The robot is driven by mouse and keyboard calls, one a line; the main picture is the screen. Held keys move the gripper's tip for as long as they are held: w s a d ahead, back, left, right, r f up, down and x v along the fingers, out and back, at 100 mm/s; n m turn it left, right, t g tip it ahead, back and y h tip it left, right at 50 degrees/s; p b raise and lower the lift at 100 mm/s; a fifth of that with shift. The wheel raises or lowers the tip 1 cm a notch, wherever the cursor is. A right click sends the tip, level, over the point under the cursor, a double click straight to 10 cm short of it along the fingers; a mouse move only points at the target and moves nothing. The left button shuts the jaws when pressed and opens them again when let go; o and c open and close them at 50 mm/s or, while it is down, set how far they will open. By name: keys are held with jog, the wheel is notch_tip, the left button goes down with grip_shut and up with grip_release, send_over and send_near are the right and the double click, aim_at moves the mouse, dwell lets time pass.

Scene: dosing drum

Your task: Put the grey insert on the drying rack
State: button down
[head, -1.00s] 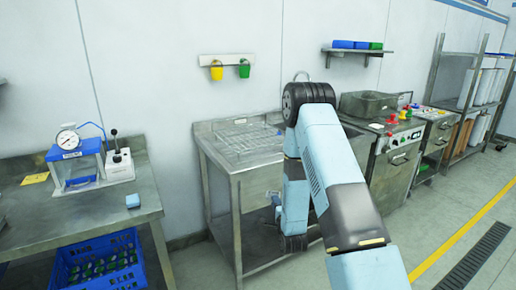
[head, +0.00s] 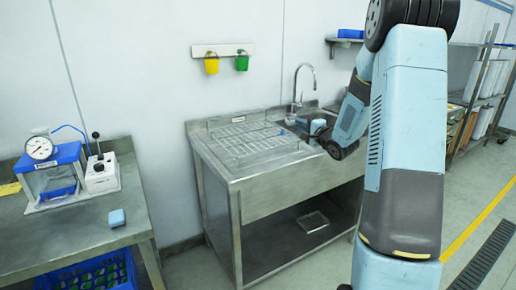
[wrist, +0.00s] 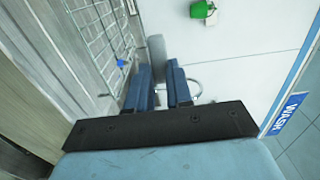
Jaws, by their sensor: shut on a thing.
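My gripper (wrist: 158,78) is shut on the grey insert (wrist: 156,47), a plain grey rounded piece that sticks out past the two blue fingers in the wrist view. The drying rack (head: 245,141) is a wire grid on the left part of the steel sink unit. It also shows in the wrist view (wrist: 92,38), to the left of the insert and apart from it in the picture. In the head view my wrist is over the right part of the sink unit, and the insert cannot be made out there.
A small blue piece (wrist: 122,62) is at the rack's edge. A curved tap (head: 303,82) rises behind the sink. Yellow (head: 211,64) and green (head: 242,62) cups hang on the wall. A bench (head: 75,232) with a gauge device (head: 50,170) stands left.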

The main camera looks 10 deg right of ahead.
jog(key=shift+w+a+f, duration=0.85)
jog(key=shift+a+f, duration=0.7)
jog(key=shift+a, duration=0.55)
jog(key=shift+w+a+f, duration=0.9)
jog(key=shift+a+f, duration=0.6)
jog(key=shift+a, duration=0.6)
jog(key=shift+w+a+f, duration=0.85)
jog(key=shift+a+f, duration=0.7)
jog(key=shift+a, duration=0.55)
jog(key=shift+f, duration=1.65)
jog(key=c, duration=1)
grip_release()
jog(key=shift+a, duration=0.1)
